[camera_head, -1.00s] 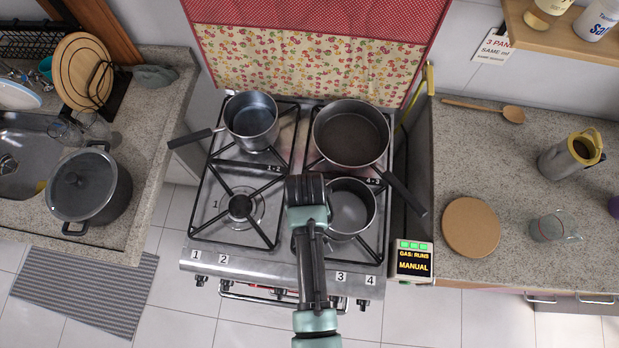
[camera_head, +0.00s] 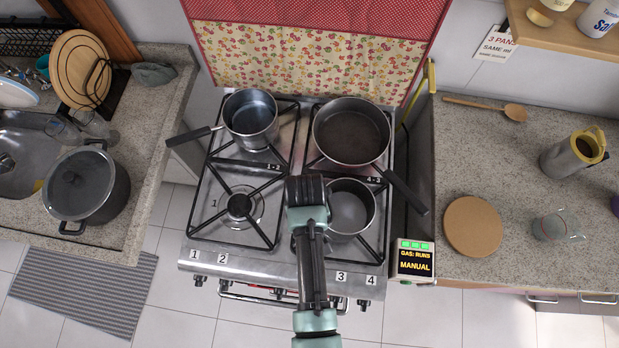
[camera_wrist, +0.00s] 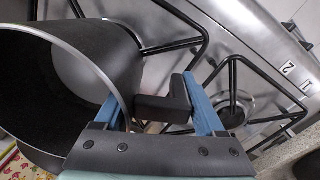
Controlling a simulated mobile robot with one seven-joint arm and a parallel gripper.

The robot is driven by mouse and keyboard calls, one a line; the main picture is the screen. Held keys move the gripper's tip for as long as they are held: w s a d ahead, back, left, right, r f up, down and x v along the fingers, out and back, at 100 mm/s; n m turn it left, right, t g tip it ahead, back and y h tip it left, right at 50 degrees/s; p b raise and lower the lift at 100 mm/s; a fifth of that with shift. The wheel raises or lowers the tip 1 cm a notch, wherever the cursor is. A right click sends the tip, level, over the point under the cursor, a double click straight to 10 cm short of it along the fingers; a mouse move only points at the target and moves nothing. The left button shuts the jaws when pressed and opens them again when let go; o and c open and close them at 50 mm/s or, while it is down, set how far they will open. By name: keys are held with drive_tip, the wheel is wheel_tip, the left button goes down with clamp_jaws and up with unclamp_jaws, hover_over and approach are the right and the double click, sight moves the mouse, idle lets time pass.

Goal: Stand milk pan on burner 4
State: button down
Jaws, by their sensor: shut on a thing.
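A small dark pan with a pale grey inside, which I take as the milk pan (camera_head: 349,209), is over the front right burner of the stove. My gripper (camera_head: 307,192) is just left of it, seen from above. In the wrist view, the pan (camera_wrist: 75,75) fills the left side, and its black handle (camera_wrist: 162,106) sits between the blue fingers of my gripper (camera_wrist: 158,110), which is shut on it. The pan looks level in the head view; I cannot tell whether its base touches the grate. The burner beneath it is hidden.
A saucepan (camera_head: 250,117) stands on the back left burner and a wider pan (camera_head: 350,133) on the back right, its handle (camera_head: 405,190) reaching forward beside the milk pan. The front left burner (camera_head: 240,206) is bare. A lidded pot (camera_head: 85,187) stands on the left counter.

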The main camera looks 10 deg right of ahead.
drive_tip(key=shift+f, duration=0.1)
unclamp_jaws()
